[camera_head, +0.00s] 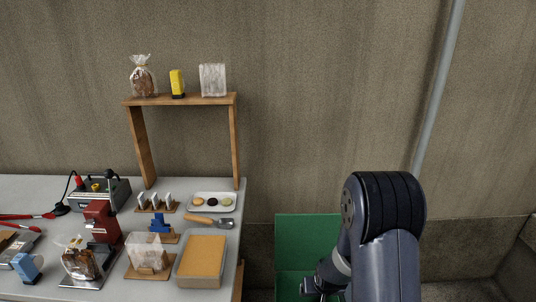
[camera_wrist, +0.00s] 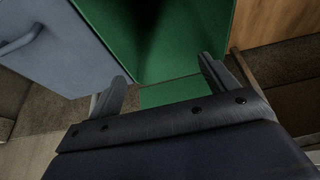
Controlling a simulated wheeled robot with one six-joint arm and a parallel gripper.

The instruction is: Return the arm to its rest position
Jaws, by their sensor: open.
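My arm rises at the right of the head view, bent at a large dark joint. My gripper (camera_head: 318,287) hangs low at the bottom of that view, mostly hidden by the arm, in front of a green box-like surface (camera_head: 302,230). In the wrist view my gripper (camera_wrist: 165,85) has its two fingers spread wide apart with nothing between them. Green panels show beyond the fingers.
A table (camera_head: 240,215) at the left holds a brown sheet in a tray (camera_head: 221,277), bagged bread (camera_head: 78,258), a scoop (camera_head: 222,222) and other goods. A wooden shelf (camera_head: 186,100) stands at its back. A grey pipe (camera_head: 437,85) runs down the wall. A grey panel with a handle (camera_wrist: 60,40) is near the gripper.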

